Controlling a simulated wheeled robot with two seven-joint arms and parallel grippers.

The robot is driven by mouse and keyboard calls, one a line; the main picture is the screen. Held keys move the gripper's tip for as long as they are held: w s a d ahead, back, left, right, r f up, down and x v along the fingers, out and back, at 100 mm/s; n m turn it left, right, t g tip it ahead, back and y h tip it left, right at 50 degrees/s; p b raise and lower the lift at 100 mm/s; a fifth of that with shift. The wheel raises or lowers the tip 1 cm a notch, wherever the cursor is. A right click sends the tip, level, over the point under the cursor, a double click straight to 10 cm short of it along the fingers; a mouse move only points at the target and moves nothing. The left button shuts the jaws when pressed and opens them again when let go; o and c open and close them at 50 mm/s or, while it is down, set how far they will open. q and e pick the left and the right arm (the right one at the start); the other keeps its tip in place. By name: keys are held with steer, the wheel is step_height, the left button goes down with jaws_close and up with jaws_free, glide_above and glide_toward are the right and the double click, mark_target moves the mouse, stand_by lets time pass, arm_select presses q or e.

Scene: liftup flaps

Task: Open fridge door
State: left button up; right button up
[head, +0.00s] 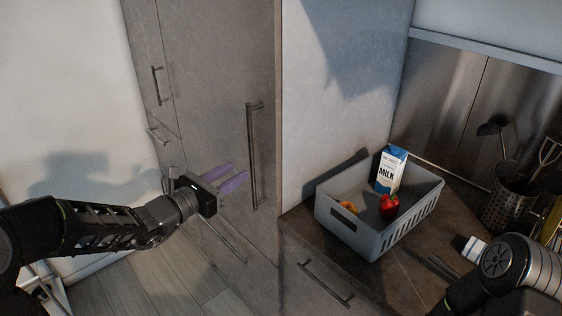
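The tall grey cabinet front (215,70), which looks like the fridge door, stands upright left of the counter and looks closed. Its long vertical metal handle (252,155) runs near its right edge. My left gripper (238,178) is in front of this door, just left of the handle. Its two purple fingers point toward the handle with a gap between them. They look open and empty, and I see no grip on the handle.
A grey basket (373,235) on the dark counter holds a milk carton (391,170), a red pepper (388,206) and an orange item (348,209). A utensil holder (505,208) stands at the right. Lower drawers have bar handles (325,283). The wooden floor (150,285) at lower left is clear.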

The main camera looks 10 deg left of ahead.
arm_select(q)
steer(key=shift+w+a+r+n+t, duration=0.15)
steer(key=shift+r+n+t, duration=0.1)
steer(key=shift+r, duration=0.25)
steer(key=shift+w+a+r+n+t, duration=0.1)
steer(key=shift+r+n+t, duration=0.15)
steer(key=shift+r, duration=0.2)
steer(key=shift+d, duration=0.1)
steer(key=p+x, duration=0.2)
steer(key=x, duration=0.5)
steer(key=shift+w, duration=0.35)
steer(key=shift+d, duration=0.15)
jaws_close()
